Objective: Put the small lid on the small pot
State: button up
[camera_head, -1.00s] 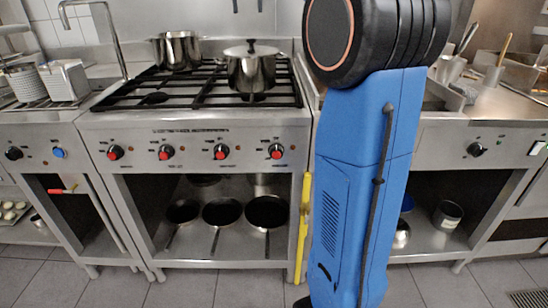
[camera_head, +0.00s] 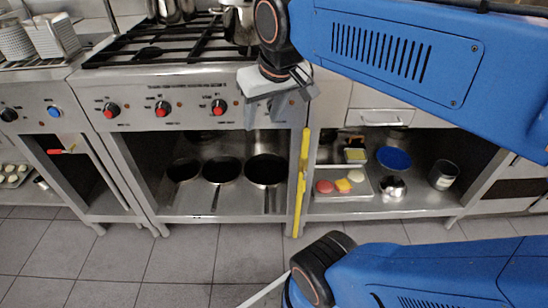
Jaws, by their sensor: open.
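Two steel pots stand on the stove grate at the top edge of the view: a left pot (camera_head: 172,10) and a right pot (camera_head: 238,25). Their upper parts are cut off or hidden, and the right one is partly behind my arm. A lid with a black knob sat on the right pot in the earlier frame; no lid shows now. I cannot tell which pot is the small one. My gripper (camera_head: 276,118) is open, hanging in front of the stove's right end, below and right of the right pot. Nothing shows between its fingers.
Stove knobs (camera_head: 162,109) and a yellow upright strip (camera_head: 301,180) are near my gripper. Dark pans (camera_head: 222,170) lie on the shelf below. Right of them are a tray (camera_head: 330,197), a blue bowl (camera_head: 394,158) and a can (camera_head: 443,175). The tiled floor (camera_head: 180,260) in front is clear.

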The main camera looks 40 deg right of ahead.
jog(key=s+a+f, duration=0.1)
jog(key=s+f, duration=0.5)
jog(key=f, duration=0.4)
jog(key=shift+s+a+f+n, duration=0.15)
jog(key=shift+s+a+n, duration=0.15)
jog(key=shift+n, duration=0.1)
jog(key=c, duration=0.3)
jog(key=shift+a, duration=0.1)
